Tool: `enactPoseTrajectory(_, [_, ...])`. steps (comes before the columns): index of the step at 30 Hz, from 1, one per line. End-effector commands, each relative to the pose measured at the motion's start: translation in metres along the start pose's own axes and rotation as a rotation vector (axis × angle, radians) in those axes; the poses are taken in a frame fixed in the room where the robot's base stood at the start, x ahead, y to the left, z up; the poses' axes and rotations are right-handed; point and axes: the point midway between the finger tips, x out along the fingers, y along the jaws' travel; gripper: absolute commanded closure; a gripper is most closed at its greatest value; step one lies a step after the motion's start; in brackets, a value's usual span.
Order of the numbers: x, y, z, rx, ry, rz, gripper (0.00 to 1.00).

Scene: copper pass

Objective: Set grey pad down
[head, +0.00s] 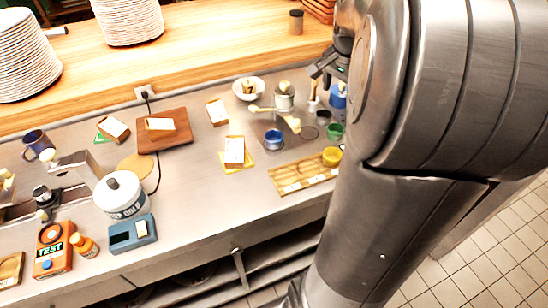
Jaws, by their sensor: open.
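My gripper (325,76) is at the upper right, beside my large arm link, which hides part of it. Its jaws are open, above the counter near a blue container (338,97) and a small upright brush-like item (313,103). I cannot tell whether it touches either one. A flat grey square (264,146), hard to tell from the steel counter, seems to lie under a blue cup (273,139); I cannot be sure it is the grey pad. No grey pad shows clearly in the jaws.
Green (335,131) and yellow (332,156) containers stand near my arm. A wooden board (176,141), a white tub (121,198) and a blue scale (120,239) are at left. The steel counter (205,200) is clear at centre front.

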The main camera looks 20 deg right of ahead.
Motion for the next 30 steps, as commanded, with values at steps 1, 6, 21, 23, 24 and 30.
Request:
enactPoseTrajectory(1, [-0.012, -0.004, 0.023, -0.078, -0.002, -0.039, 0.26])
enactPoseTrajectory(6, [-0.042, -0.008, 0.094, -0.348, 0.004, -0.141, 0.26])
enactPoseTrajectory(21, [-0.074, 0.035, 0.264, -1.057, 0.151, -0.317, 0.26])
enactPoseTrajectory(23, [-0.074, 0.04, 0.272, -1.097, 0.164, -0.322, 0.26])
enactPoseTrajectory(24, [-0.073, 0.042, 0.276, -1.118, 0.171, -0.324, 0.26])
enactPoseTrajectory(30, [-0.072, 0.045, 0.282, -1.15, 0.18, -0.326, 0.26])
